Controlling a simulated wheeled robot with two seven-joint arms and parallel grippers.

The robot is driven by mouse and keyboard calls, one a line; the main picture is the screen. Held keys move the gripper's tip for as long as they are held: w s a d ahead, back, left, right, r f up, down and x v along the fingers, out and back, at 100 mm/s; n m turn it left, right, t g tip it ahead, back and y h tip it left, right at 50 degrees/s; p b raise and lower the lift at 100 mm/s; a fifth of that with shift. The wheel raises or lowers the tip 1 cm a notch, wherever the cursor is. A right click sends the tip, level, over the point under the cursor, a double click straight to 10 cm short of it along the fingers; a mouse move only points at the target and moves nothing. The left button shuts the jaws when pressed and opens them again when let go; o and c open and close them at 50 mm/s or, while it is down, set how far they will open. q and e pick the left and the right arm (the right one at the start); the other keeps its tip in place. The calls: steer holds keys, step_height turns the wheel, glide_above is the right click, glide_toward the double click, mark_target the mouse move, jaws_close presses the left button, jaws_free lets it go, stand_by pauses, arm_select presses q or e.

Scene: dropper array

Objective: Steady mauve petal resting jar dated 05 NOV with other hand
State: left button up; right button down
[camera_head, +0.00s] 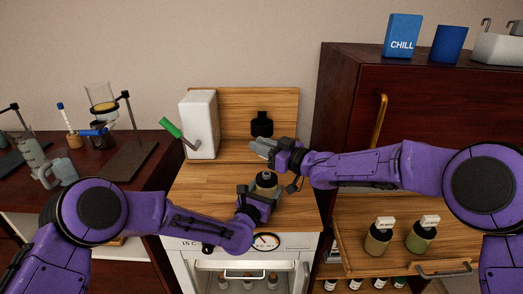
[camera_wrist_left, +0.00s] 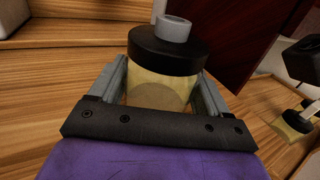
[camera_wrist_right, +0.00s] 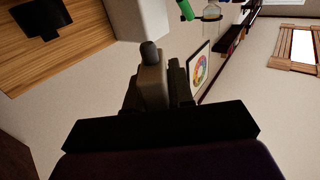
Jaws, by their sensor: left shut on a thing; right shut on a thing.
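A jar with a black lid and a pale yellow body (camera_head: 267,180) is on the wooden worktop. It also shows in the left wrist view (camera_wrist_left: 160,95), upright, with a grey collar on its lid. My left gripper (camera_head: 258,192) is shut on the jar's body, one finger on each side. No date or label can be read on it. My right gripper (camera_head: 264,148) is above and behind the jar, apart from it, shut on a small beige piece with a dark rounded tip (camera_wrist_right: 151,72), which looks like a dropper top.
Two tagged jars, one tan (camera_head: 378,240) and one green (camera_head: 420,238), stand on a pulled-out wooden shelf at right. A white box with a green-handled crank (camera_head: 199,125) and a black holder (camera_head: 262,124) stand behind. Bare worktop (camera_head: 208,188) lies left of the jar.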

arm_select(q)
steer(key=shift+s+f, duration=0.1)
steer(key=shift+f, duration=0.2)
arm_select(e)
steer(key=w+a+r, duration=0.4)
steer(key=w+a, duration=0.1)
steer(key=a, duration=0.1)
steer(key=shift+w, duration=0.15)
stand_by(0.4)
arm_select(q)
steer(key=o, duration=1.1)
steer(key=shift+r, duration=0.1)
